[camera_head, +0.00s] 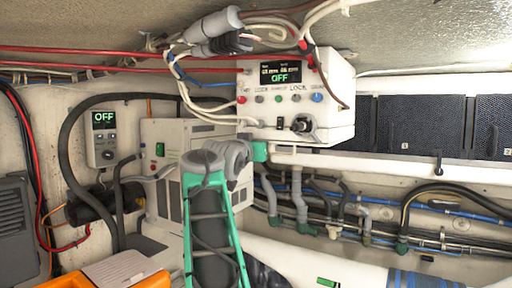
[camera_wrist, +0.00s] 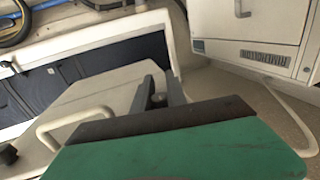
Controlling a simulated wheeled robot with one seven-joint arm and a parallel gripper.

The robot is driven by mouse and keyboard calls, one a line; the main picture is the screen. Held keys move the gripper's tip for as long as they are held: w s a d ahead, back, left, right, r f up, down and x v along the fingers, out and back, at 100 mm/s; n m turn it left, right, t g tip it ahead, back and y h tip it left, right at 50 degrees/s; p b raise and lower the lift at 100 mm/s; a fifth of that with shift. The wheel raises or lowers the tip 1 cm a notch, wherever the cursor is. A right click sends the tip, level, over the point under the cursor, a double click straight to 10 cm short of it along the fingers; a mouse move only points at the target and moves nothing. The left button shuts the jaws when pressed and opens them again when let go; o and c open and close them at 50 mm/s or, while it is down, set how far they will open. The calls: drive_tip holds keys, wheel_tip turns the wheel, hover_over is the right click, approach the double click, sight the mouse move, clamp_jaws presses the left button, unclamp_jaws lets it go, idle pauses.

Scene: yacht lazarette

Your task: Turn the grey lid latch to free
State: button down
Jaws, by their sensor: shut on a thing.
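My gripper (camera_wrist: 161,82) reaches away from the camera in the wrist view, with a green body and two grey fingers close together. The fingers are shut on a small grey piece (camera_wrist: 157,100), apparently the lid latch, at a pale lid (camera_wrist: 95,108). Much of the piece is hidden by the fingers and the gripper body, so its turned position cannot be read. In the head view my gripper's green part (camera_head: 259,151) is just below the white control box (camera_head: 329,80), and its fingertips and the latch cannot be made out there.
A pale handle (camera_wrist: 62,117) and a black knob (camera_wrist: 8,155) lie left of the fingers in the wrist view. A white cabinet (camera_wrist: 247,35) stands at right. In the head view, loose cables (camera_head: 190,85) hang close above my arm, and pipes (camera_head: 298,205) run below the box.

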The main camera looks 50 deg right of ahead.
drive_tip(key=shift+r+g+p, duration=0.1)
drive_tip(key=shift+g+p, duration=0.2)
drive_tip(key=shift+p, duration=0.2)
drive_tip(key=m+g+p, duration=0.2)
drive_tip(key=p, duration=0.1)
drive_tip(key=g+h+p, duration=0.1)
drive_tip(key=shift+s+r+m+g, duration=0.25)
drive_tip(key=shift+m+g, duration=0.15)
drive_tip(key=m+g, duration=0.1)
drive_tip(key=m+g+p, duration=0.1)
drive_tip(key=g, duration=0.1)
drive_tip(key=s+m+g+p, duration=0.1)
drive_tip(key=g, duration=0.1)
drive_tip(key=shift+f, duration=0.35)
drive_tip(key=shift+s+m+g+y, duration=0.3)
drive_tip(key=shift+m+g+y, duration=0.1)
drive_tip(key=shift+m+g, duration=0.5)
drive_tip(key=c, duration=1.3)
unclamp_jaws()
drive_tip(key=shift+c, duration=0.2)
